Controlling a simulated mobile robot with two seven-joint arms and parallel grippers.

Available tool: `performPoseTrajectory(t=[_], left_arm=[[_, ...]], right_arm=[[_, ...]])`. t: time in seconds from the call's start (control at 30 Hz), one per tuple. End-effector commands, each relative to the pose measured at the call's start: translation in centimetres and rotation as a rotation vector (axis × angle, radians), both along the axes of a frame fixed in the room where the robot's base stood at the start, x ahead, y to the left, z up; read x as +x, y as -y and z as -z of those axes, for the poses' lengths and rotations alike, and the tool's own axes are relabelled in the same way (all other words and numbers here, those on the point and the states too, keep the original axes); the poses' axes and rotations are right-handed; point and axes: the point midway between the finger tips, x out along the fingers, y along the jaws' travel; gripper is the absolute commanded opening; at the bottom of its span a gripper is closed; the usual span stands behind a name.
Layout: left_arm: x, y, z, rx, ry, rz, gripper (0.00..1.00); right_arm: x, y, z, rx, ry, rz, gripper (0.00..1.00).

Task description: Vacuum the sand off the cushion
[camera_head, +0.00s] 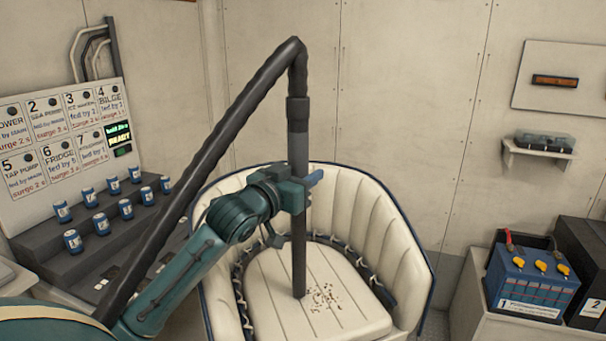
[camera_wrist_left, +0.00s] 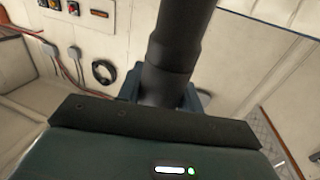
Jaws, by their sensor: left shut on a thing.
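My left gripper (camera_head: 297,190) is shut on the dark vacuum wand (camera_head: 299,245), which stands upright in its jaws. The wand also fills the middle of the left wrist view (camera_wrist_left: 175,50). Its hose (camera_head: 215,145) bends at the top and runs down to the lower left. The wand's lower end is at the cream seat cushion (camera_head: 270,290); I cannot tell whether it touches. Brown sand (camera_head: 328,301) lies scattered on the cushion just right of the wand's tip. My right gripper is not in view.
The cushion sits in a round cream seat (camera_head: 395,240) with a raised padded back and dark lacing. A labelled panel (camera_head: 65,140) and several small blue-and-white cans (camera_head: 100,223) are at left. A blue battery (camera_head: 532,280) stands at right.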

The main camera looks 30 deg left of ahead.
Motion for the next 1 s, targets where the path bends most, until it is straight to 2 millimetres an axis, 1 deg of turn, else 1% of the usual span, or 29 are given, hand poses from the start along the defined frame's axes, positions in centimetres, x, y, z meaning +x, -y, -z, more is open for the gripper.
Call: performPoseTrajectory(t=[0.33,1.0], left_arm=[[0.1,0.1,-0.3,0.0,0.004,0.0,0.13],[2.1,1.9,-0.3,0.0,0.004,0.001,0.13]], right_arm=[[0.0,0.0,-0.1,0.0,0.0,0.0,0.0],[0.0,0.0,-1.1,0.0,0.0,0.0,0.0]])
